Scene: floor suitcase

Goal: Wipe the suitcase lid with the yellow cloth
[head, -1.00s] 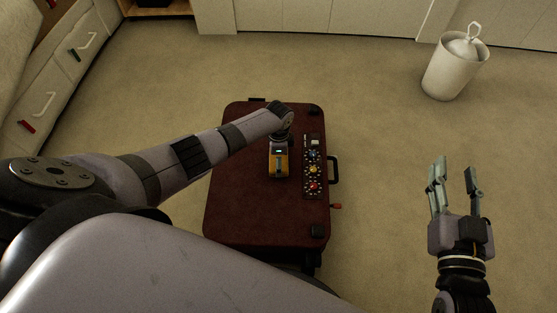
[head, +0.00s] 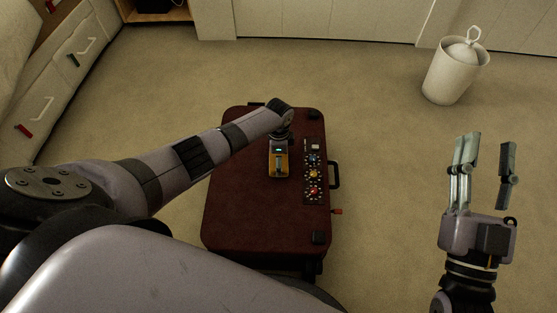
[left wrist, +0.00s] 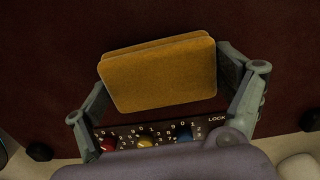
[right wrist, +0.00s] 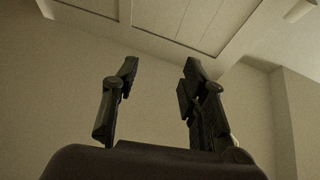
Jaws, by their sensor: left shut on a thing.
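The dark red suitcase (head: 237,213) lies flat on the floor with its lid up, its lock panel (head: 313,173) along the right side. My left gripper (head: 279,172) is over the lid, just left of the lock panel. In the left wrist view it is shut on the folded yellow cloth (left wrist: 158,75), which lies between its fingers against or just above the lid; I cannot tell if it touches. The cloth also shows in the head view (head: 279,171), partly covered by the gripper. My right gripper (head: 484,170) is open and empty, right of the suitcase.
A white lidded bin (head: 451,75) stands at the back right. White drawers (head: 52,110) line the left wall and pale cabinets (head: 320,20) the back. The suitcase handle (head: 334,174) sticks out on its right. The carpet around is clear.

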